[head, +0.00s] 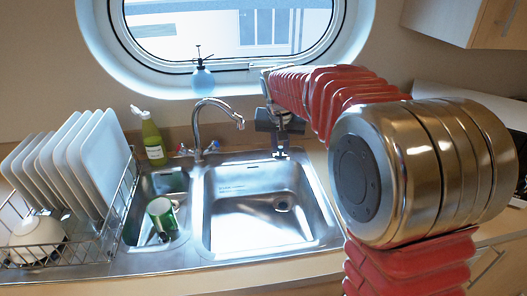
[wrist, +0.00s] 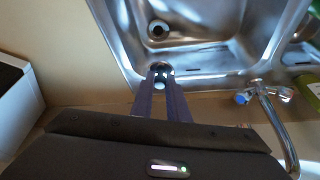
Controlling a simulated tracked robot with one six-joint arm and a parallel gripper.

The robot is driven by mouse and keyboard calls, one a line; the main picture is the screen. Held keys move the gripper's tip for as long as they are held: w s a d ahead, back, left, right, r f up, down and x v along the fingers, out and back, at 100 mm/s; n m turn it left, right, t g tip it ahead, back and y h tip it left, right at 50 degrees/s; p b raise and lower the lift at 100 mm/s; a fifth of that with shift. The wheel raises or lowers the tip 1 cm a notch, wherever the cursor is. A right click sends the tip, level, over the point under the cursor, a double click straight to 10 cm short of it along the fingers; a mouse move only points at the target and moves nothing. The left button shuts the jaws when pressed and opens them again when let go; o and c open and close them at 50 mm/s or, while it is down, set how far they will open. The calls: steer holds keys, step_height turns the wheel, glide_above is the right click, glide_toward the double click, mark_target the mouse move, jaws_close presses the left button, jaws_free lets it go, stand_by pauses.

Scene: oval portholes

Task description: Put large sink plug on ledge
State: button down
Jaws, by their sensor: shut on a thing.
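My gripper (head: 281,152) hangs at the back right corner of the large sink basin (head: 212,215), near the counter behind it. In the wrist view my gripper (wrist: 160,72) is shut on a small shiny round thing, which appears to be the large sink plug (wrist: 161,69). The fingers cover part of it, and it is too small to make out in the head view. The basin's drain (wrist: 158,28) lies beyond the fingertips. The porthole ledge (head: 222,88) is above and behind the sink.
A blue spray bottle (head: 202,78) stands on the ledge. The tap (head: 197,128) rises left of my gripper, beside a green bottle (head: 153,140). A green cup (head: 162,216) lies in the small basin. A dish rack (head: 118,215) with plates stands left.

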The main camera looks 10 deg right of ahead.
steer(key=shift+w+a, duration=0.1)
steer(key=shift+a, duration=0.05)
steer(key=shift+w, duration=0.35)
steer(key=w+f+n+y, duration=0.1)
steer(key=w+n, duration=0.2)
steer(key=w, duration=1.4)
steer(key=shift+w+a+f, duration=0.2)
steer(key=shift+a+f, duration=0.1)
steer(key=shift+a, duration=0.15)
steer(key=shift+f, duration=3.15)
steer(key=shift+f, duration=1.85)
steer(key=shift+f, duration=0.15)
